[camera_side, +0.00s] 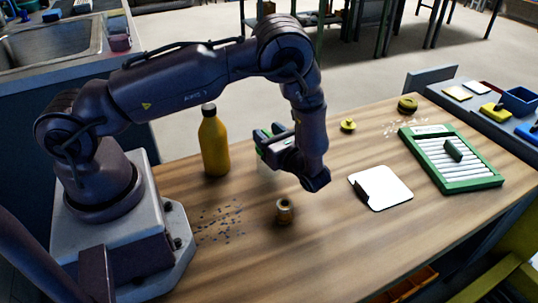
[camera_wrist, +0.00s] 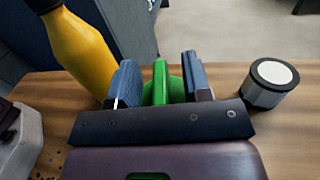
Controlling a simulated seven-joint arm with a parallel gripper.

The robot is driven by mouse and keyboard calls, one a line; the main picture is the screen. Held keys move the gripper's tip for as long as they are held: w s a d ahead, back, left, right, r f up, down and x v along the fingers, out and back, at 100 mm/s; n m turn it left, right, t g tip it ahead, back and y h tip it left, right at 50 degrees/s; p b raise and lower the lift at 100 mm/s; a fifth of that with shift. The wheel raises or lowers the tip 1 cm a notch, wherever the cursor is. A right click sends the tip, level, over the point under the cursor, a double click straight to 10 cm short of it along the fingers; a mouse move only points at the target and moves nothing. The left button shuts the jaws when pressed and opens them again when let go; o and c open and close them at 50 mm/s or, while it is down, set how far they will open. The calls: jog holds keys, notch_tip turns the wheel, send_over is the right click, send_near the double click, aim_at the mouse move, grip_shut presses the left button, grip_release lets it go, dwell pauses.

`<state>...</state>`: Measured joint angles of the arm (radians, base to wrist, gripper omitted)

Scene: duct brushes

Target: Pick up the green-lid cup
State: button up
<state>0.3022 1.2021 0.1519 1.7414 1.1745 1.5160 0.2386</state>
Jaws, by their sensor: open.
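The green-lid cup shows in the side view as a pale body (camera_side: 266,170) on the wooden table, mostly hidden behind my gripper and wrist. My gripper (camera_side: 270,132) is at the cup's top. In the wrist view, green parts of the lid (camera_wrist: 176,90) show between the two blue fingers of my gripper (camera_wrist: 162,82). The fingers are open, one on each side of the green. A dark bar of the gripper hides the lower part of the cup, and I cannot tell whether either finger touches it.
A yellow bottle (camera_side: 214,146) stands close left of the gripper. A small brass piece (camera_side: 284,211) lies in front. A white plate (camera_side: 392,190) and green slatted tray (camera_side: 470,184) are to the right. A white-topped cylinder (camera_wrist: 268,82) shows right of the fingers.

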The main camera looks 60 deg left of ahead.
grip_shut()
